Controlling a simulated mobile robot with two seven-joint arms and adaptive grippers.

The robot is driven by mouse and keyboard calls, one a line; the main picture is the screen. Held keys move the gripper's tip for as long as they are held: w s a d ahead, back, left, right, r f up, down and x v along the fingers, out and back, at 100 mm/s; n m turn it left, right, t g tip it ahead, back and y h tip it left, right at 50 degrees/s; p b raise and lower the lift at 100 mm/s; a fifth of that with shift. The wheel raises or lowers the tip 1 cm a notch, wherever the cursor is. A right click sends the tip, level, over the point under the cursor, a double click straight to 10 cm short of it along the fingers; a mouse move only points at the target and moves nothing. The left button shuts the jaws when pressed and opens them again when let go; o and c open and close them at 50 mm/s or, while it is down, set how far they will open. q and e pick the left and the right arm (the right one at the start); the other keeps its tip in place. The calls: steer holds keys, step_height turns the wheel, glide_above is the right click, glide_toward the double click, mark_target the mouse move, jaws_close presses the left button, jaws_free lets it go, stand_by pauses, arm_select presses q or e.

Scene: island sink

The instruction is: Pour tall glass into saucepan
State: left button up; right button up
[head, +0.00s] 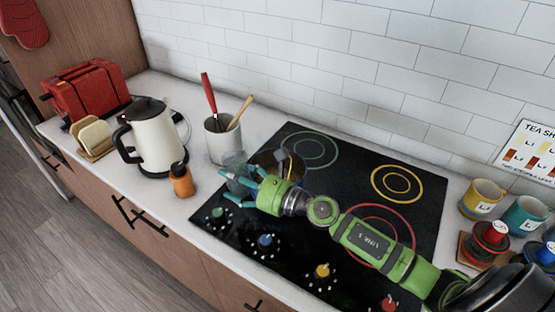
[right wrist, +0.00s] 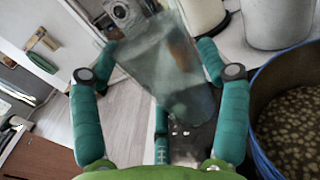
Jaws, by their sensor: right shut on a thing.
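The tall glass (head: 235,163) is clear and greyish, at the left edge of the black cooktop. In the right wrist view the glass (right wrist: 165,65) stands between the teal fingers. My right gripper (head: 232,188) is shut on the glass, its arm reaching in from the right; its fingers also show in the right wrist view (right wrist: 160,68). The saucepan (head: 270,160) is partly hidden behind my gripper in the head view. In the right wrist view the saucepan (right wrist: 262,85) lies right of the glass, with a blue rim and speckled brown inside. My left gripper is out of view.
A small orange-brown bottle (head: 182,181), a white kettle (head: 153,140) and a utensil crock (head: 222,140) stand left of the glass. The cooktop (head: 340,165) has free room right of the saucepan. Mugs (head: 482,198) stand at the far right.

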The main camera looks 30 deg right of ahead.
mark_target(246, 154)
steer(key=shift+r, duration=0.15)
steer(key=shift+d+r+m, duration=0.2)
steer(key=shift+r+m, duration=0.1)
steer(key=shift+m, duration=0.2)
steer(key=shift+w+d+r+m+t, duration=0.1)
steer(key=shift+d+r+m+t, duration=0.25)
steer(key=shift+r+m, duration=0.4)
steer(key=shift+w+d+r+m+t, duration=0.1)
steer(key=shift+d+r+m+t, duration=0.2)
steer(key=shift+r+m, duration=0.4)
steer(key=shift+w+d+r+m+t+b, duration=0.1)
steer(key=shift+d+r+m+t+b, duration=0.25)
steer(key=shift+m, duration=0.5)
steer(key=shift+d, duration=0.1)
steer(key=shift+d+r+m, duration=0.1)
steer(key=shift+m, duration=0.2)
steer(key=shift+w+d+r+m+t, duration=0.15)
steer(key=shift+d+r+m+t, duration=0.2)
steer(key=shift+m, duration=0.45)
steer(key=shift+d+r, duration=0.1)
steer(key=shift+d+r+m+t+p, duration=0.1)
steer(key=shift+r+m+t+p, duration=0.35)
steer(key=shift+m, duration=0.75)
